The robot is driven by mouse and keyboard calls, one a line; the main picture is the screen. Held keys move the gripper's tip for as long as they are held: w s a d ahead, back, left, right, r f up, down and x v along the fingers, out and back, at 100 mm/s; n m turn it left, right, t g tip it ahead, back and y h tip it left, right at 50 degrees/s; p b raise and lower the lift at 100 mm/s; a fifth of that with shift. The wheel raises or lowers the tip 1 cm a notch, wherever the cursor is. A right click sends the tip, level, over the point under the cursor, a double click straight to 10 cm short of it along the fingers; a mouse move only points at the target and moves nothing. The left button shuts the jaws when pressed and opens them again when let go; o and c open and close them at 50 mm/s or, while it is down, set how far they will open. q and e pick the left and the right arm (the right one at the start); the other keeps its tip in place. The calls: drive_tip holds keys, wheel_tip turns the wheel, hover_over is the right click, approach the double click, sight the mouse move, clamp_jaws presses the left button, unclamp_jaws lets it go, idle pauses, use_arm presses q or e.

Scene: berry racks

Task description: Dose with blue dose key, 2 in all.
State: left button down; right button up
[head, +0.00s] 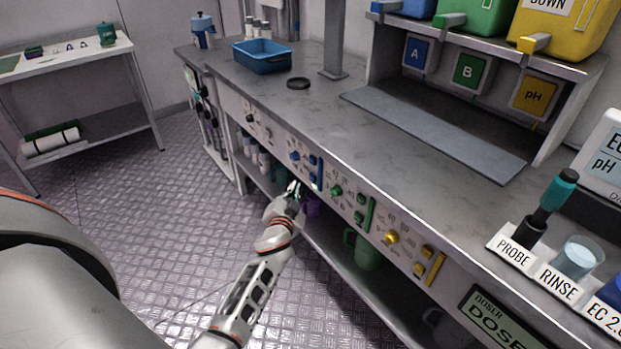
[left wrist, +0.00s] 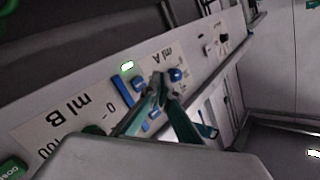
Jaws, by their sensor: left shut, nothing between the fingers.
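The front panel's blue section, marked "ml A" in the left wrist view, has a round blue knob (head: 295,156), small blue keys (head: 312,160) and an upright blue bar (head: 319,174). The left wrist view also shows the knob (left wrist: 175,74), a blue key (left wrist: 138,84) and the bar (left wrist: 124,91). I cannot read which blue key is the dose key. My left gripper (head: 294,187) is shut and empty, just in front of the blue section. Its fingertips (left wrist: 159,80) appear between knob and bar; they cover part of the keys, and contact is unclear. My right gripper is not in view.
Green controls (head: 336,190) and yellow controls (head: 391,237) follow along the panel to the right. A lit light (left wrist: 127,66) glows beside the blue bar. Below is a shelf with a green jug (head: 367,250). The floor in front is clear.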

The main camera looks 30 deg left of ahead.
use_arm(q)
drive_tip(key=shift+s+a, duration=0.35)
drive_tip(key=shift+s, duration=0.5)
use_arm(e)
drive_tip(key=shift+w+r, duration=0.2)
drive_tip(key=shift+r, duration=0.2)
use_arm(q)
drive_tip(key=s+d+f+g+h+p, duration=0.1)
drive_tip(key=s+d+f+h, duration=0.1)
drive_tip(key=s+d, duration=0.5)
drive_tip(key=s+d+f+m+g+h+p, duration=0.1)
drive_tip(key=s+d+f+g+h+p, duration=0.1)
drive_tip(key=s+d, duration=0.6)
drive_tip(key=s+d+f+g+h+p, duration=0.1)
drive_tip(key=s+d+f+h, duration=0.3)
drive_tip(key=s, duration=1.3)
drive_tip(key=d+h+p, duration=0.1)
drive_tip(key=d, duration=0.3)
drive_tip(key=shift+s+f+m, duration=0.25)
drive_tip(key=shift+s+m, duration=0.05)
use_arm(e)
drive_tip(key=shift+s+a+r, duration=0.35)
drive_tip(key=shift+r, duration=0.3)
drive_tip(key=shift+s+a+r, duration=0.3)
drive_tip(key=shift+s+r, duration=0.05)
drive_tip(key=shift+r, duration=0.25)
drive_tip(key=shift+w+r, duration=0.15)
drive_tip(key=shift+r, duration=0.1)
